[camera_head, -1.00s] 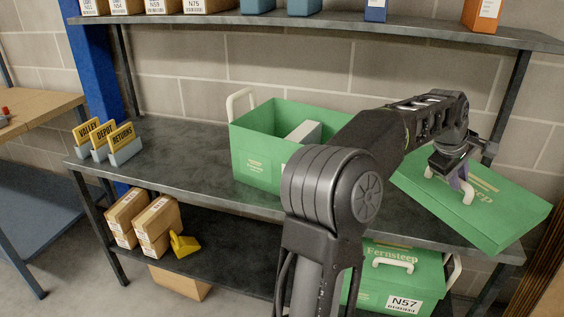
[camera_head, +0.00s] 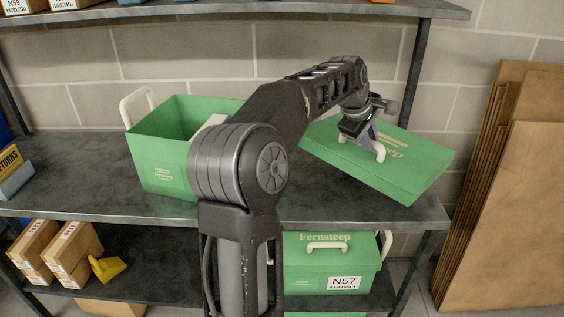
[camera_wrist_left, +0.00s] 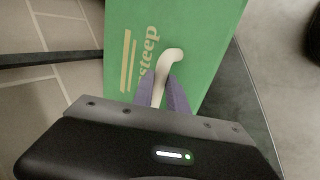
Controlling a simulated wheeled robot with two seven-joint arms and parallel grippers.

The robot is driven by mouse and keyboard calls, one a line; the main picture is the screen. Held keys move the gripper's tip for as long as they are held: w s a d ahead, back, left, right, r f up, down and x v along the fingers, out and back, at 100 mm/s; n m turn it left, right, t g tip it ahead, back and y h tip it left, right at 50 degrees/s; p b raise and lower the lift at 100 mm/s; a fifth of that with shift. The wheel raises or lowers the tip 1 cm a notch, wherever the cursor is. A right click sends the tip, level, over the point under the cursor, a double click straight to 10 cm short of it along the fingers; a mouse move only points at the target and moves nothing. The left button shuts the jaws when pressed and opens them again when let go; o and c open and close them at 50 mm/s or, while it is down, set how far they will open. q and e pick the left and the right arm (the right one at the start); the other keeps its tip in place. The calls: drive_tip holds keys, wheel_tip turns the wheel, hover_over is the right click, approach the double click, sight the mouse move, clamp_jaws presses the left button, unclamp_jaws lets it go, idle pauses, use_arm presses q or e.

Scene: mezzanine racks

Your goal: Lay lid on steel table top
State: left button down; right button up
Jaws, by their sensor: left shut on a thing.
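The green lid (camera_head: 408,162), with a cream handle and "steep" lettering, is at the right end of the steel table top (camera_head: 310,208). It looks tilted, and its right corner reaches close to the table's right end. I cannot tell whether its underside touches the top. My left gripper (camera_head: 374,143) is shut on the lid's cream handle. The left wrist view shows the purple fingers (camera_wrist_left: 165,95) around the handle, with the lid (camera_wrist_left: 205,50) beyond. The open green box (camera_head: 165,165) stands on the table left of my arm, a pale thing inside it. My right gripper is not seen.
A lidded green box labelled N57 (camera_head: 330,265) stands on the lower shelf. Small cartons (camera_head: 70,250) and a yellow scoop (camera_head: 106,267) are at lower left. An upper shelf (camera_head: 240,10) runs above. Brown cardboard sheets (camera_head: 510,200) lean at the right.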

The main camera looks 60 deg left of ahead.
sight(365, 157)
use_arm(q)
drive_tip(key=shift+f+b, duration=0.35)
drive_tip(key=shift+f, duration=2.85)
wheel_tip(365, 157, down, 4)
drive_tip(key=shift+r, duration=0.2)
drive_tip(key=c, duration=1.3)
unclamp_jaws()
drive_tip(key=v, duration=1.2)
drive_tip(key=shift+s, duration=0.1)
